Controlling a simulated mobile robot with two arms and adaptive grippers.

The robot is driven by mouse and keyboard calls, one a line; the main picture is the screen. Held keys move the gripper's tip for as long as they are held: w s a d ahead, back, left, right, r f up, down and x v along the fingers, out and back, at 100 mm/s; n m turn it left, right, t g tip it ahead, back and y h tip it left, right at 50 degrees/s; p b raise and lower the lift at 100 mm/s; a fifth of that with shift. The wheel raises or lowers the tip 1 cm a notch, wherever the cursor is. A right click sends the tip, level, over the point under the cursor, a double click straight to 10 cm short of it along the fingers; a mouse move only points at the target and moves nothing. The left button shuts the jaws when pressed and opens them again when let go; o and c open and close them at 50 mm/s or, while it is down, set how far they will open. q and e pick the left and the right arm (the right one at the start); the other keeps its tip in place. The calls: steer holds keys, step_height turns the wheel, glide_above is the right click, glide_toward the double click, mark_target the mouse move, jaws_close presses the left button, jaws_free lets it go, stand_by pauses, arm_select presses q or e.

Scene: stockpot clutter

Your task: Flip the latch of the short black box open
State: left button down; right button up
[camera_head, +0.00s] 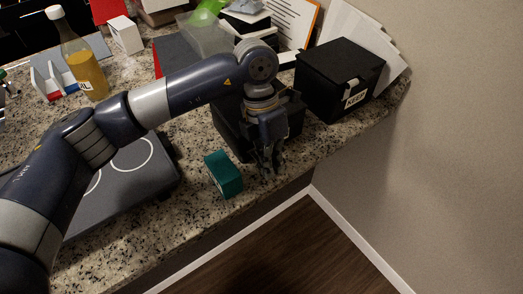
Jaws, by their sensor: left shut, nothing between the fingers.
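A low black box (229,130), which looks like the short one, sits near the counter's front edge, partly hidden behind my left gripper and wrist. Its latch cannot be made out. My left gripper (268,168) points down in front of this box, shut and empty; I cannot tell whether it touches the box. A taller black box (334,75) with a white "KEEP" label and a light latch stands to the right, its lid closed. My right gripper is not in view.
A green box (223,174) stands just left of my left gripper by the counter edge. A dark cooktop (130,180) lies further left under my arm. A bottle (80,60), papers (287,25) and other clutter fill the back. A wall closes the right side.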

arm_select(q)
steer(key=shift+f+b, duration=0.65)
steer(key=shift+f, duration=0.1)
steer(key=shift+p+v, duration=1.65)
steer(key=shift+v, duration=2.35)
